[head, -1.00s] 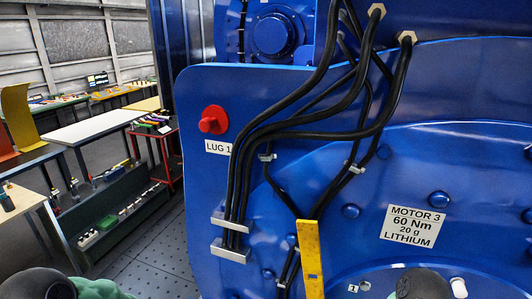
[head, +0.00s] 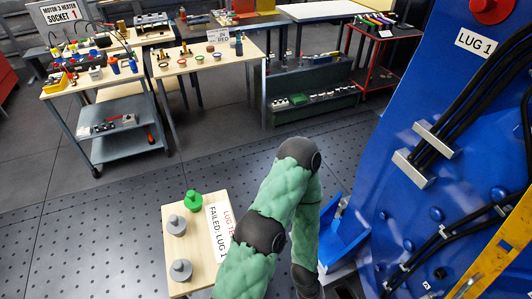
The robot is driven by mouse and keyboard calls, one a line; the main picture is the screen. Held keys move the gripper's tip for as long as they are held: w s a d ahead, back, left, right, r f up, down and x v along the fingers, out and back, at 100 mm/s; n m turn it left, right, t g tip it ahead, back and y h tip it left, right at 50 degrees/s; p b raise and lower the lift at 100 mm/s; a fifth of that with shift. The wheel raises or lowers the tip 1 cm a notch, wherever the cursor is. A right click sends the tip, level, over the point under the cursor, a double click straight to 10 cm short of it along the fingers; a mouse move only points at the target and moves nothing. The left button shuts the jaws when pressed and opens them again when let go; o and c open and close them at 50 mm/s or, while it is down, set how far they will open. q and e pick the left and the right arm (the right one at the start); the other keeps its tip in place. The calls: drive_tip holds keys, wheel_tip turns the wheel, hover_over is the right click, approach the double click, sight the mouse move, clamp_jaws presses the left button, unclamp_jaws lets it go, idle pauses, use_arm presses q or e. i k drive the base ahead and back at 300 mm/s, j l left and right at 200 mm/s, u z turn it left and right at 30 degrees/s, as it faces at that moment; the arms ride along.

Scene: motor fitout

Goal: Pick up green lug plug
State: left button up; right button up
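The green lug plug (head: 194,200) stands on a small wooden table (head: 206,272) at the lower middle of the head view. It is at the table's far end, beside a white sign reading "FAILED: LUG 1" with red text partly hidden. Two grey plugs (head: 177,224) stand on the same table, nearer to me. My arm, with green padding and dark joints, reaches in from the bottom to the right of the table and covers part of the sign. No gripper fingers show, and the arm's lower end is cut off at the bottom edge.
The blue motor housing (head: 420,90) with a "LUG 1" label, black cables and a red plug (head: 490,8) stands at right. A blue bin (head: 345,235) sits behind my arm. Workbenches and a grey cart (head: 112,112) stand farther back. The floor left of the small table is clear.

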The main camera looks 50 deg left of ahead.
sight(193, 201)
drive_tip(key=k+l+u, duration=0.1)
drive_tip(key=u, duration=0.3)
drive_tip(key=k+l+u, duration=0.1)
drive_tip(key=u, duration=0.35)
drive_tip(key=k+l+u, duration=0.1)
drive_tip(key=u, duration=0.3)
drive_tip(key=i+u, duration=0.1)
drive_tip(key=u, duration=0.3)
drive_tip(key=i+u, duration=0.15)
drive_tip(key=u, duration=0.25)
drive_tip(key=i+u, duration=0.1)
drive_tip(key=u, duration=0.3)
drive_tip(key=z, duration=0.15)
